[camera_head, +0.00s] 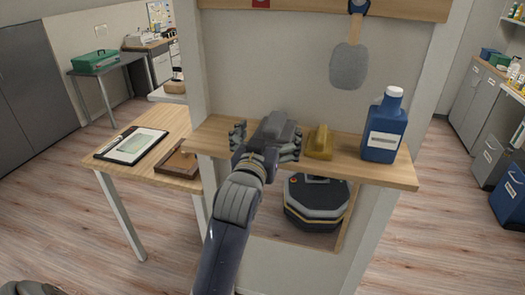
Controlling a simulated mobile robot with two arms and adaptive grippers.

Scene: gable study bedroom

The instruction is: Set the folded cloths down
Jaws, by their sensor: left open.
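My left gripper (265,141) is over the left part of a narrow wooden shelf (385,173). Its fingers are spread apart, so it is open. A grey bundle (279,125), which looks like the folded cloths, is at the shelf between and just beyond the fingers. The hand hides its lower part, so I cannot tell fully how it rests or whether the fingers touch it.
On the shelf, a yellow block-like object (319,142) is close right of the hand and a blue bottle (385,128) stands further right. A grey paddle (349,66) hangs above. A dark robot-like machine (316,203) sits below. A table (128,167) with a clipboard (133,145) is left.

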